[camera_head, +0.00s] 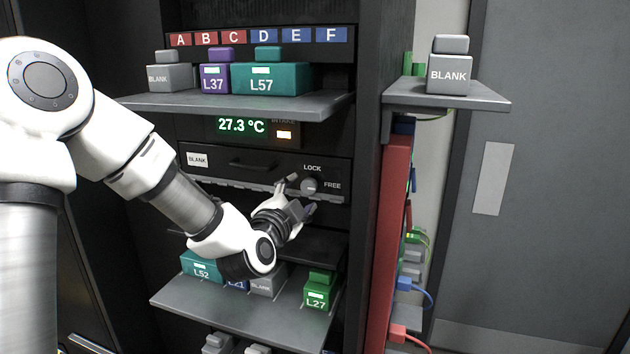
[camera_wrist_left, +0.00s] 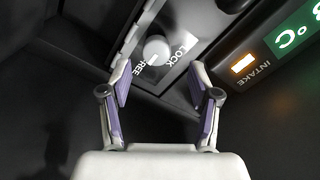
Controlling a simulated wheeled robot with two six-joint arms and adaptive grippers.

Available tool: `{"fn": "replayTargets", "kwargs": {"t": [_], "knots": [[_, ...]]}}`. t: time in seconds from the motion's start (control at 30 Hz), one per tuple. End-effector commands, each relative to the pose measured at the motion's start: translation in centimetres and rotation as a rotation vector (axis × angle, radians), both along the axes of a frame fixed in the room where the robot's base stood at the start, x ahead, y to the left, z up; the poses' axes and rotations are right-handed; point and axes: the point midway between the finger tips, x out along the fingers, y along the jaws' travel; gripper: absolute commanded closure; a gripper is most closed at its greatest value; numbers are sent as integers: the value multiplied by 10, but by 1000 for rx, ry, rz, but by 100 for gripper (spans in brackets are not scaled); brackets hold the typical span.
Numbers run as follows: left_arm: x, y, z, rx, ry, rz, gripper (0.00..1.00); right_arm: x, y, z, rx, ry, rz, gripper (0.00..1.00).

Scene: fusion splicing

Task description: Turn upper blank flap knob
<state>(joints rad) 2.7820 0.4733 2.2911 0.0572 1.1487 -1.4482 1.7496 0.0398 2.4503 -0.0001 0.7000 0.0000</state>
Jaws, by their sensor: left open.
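The upper blank flap (camera_head: 250,172) is a dark panel with a BLANK label, a handle and a hinge-like strip along its lower edge. Its round grey knob (camera_head: 310,186) sits at the right end, between the words LOCK and FREE. In the left wrist view the knob (camera_wrist_left: 156,51) lies ahead of the fingertips, near the left one. My left gripper (camera_head: 296,197) is open and empty, just in front of the panel by the knob; in the wrist view its purple-padded fingers (camera_wrist_left: 161,82) are spread apart. I see no contact with the knob. My right gripper is not in view.
An upper shelf (camera_head: 150,102) holds a BLANK block, purple L37 and teal L57. A lower shelf (camera_head: 200,305) below my arm holds several blocks, including green L27 (camera_head: 320,290). A side shelf (camera_head: 490,97) carries another BLANK block. A display (camera_head: 241,126) reads 27.3 °C.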

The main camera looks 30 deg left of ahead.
Motion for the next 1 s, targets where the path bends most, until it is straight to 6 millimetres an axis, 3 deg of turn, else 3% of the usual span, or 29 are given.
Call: {"fn": "replayTargets", "kwargs": {"t": [0.03, 0.2, 0.47, 0.5, 0.67, 1.0], "knots": [[10, 3, 4, 1, 2, 1, 38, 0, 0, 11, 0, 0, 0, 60], [35, 8, 2, 0, 3, -1, 38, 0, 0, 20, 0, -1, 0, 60], [40, 9, -1, -2, 3, -1, 38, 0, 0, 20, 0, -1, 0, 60], [40, 9, -1, -2, 2, -2, 42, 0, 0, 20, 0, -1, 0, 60], [40, 9, -1, -2, 2, -2, 98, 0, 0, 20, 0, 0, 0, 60], [40, 9, 0, -16, -5, -1, 98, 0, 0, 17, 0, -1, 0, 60]]}}
